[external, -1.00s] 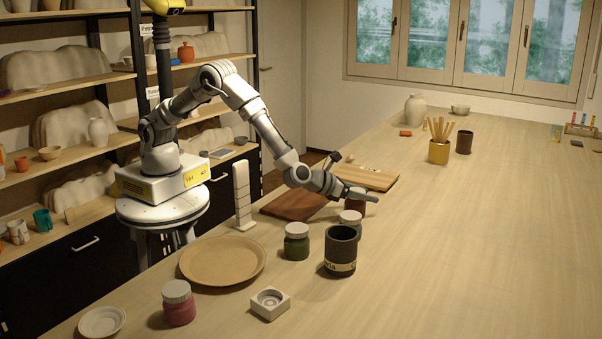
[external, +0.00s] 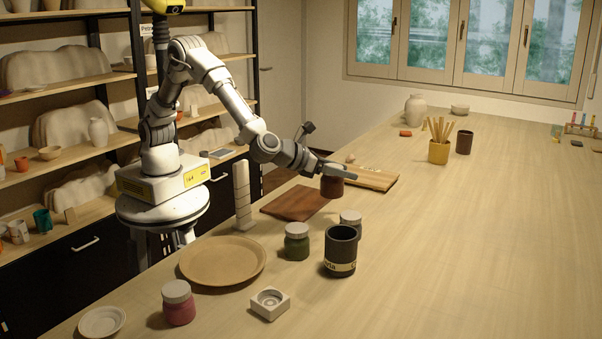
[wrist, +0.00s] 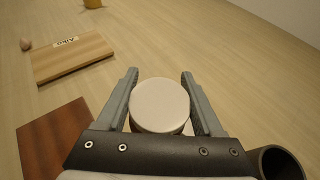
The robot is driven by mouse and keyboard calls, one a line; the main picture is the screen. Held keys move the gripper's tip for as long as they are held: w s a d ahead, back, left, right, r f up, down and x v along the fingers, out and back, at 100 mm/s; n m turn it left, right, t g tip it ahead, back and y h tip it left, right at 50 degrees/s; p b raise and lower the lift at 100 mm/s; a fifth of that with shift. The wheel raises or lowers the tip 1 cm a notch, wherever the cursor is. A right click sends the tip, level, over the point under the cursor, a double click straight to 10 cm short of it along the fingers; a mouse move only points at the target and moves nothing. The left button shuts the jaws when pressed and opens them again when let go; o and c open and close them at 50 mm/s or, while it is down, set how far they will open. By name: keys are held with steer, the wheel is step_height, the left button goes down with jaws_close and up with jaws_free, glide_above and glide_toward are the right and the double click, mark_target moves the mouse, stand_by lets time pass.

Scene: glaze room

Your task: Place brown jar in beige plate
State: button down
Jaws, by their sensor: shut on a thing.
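The brown jar (external: 332,188) is gripped at its top by my gripper (external: 340,172), beside the far end of the dark brown board. In the wrist view its round pale lid (wrist: 160,104) sits between the two fingers of my gripper (wrist: 160,88). The jar looks upright and seems raised off the table, though the gap is hard to judge. The beige plate (external: 222,262) lies flat and empty on the table at the front left, well apart from the jar.
The dark brown board (external: 298,203) and light board (external: 370,178) lie near the jar. A white upright block (external: 242,195) stands behind the plate.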

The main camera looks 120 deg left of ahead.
steer(key=shift+s+d+r, duration=0.2)
steer(key=shift+d+r, duration=0.2)
steer(key=shift+d, duration=0.25)
steer(key=s+d+b, duration=0.2)
steer(key=s+d, duration=0.5)
steer(key=d, duration=0.5)
steer(key=s+d+r+m+b, duration=0.1)
steer(key=s+d+b, duration=0.1)
steer(key=s+d, duration=0.75)
steer(key=s+d+b, duration=0.2)
steer(key=s+d, duration=0.3)
steer(key=d, duration=0.9)
steer(key=b, duration=0.2)
glide_above(235, 261)
steer(key=shift+t+h, duration=0.4)
steer(key=shift+f, duration=5.3)
steer(key=shift+f, duration=0.1)
steer(key=shift+f, duration=0.15)
steer(key=shift+c, duration=0.2)
jaws_free()
